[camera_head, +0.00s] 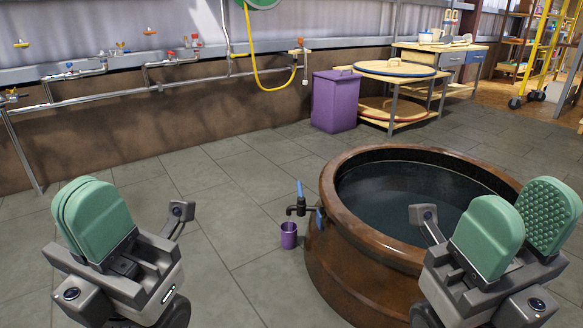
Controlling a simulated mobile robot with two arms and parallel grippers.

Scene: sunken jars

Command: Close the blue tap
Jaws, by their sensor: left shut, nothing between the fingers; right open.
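A dark tap with a blue handle (300,188) sticks out from the left side of a large brown vat (330,262). The handle points up and slightly left. Another blue part (319,220) shows where the tap meets the vat. A purple cup (289,235) is below the spout; I cannot tell whether water runs. My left gripper (93,215) is shut and empty, left of the tap and apart from it. My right gripper (519,222) is open and empty, in front of the vat's right side, and hides part of the vat.
Dark water (405,190) fills the vat. A purple bin (335,102) and a low table (398,70) stand behind. Pipes with small taps (75,72) run along the back wall, with a yellow hose (262,80). The tiled floor (215,215) left of the tap is clear.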

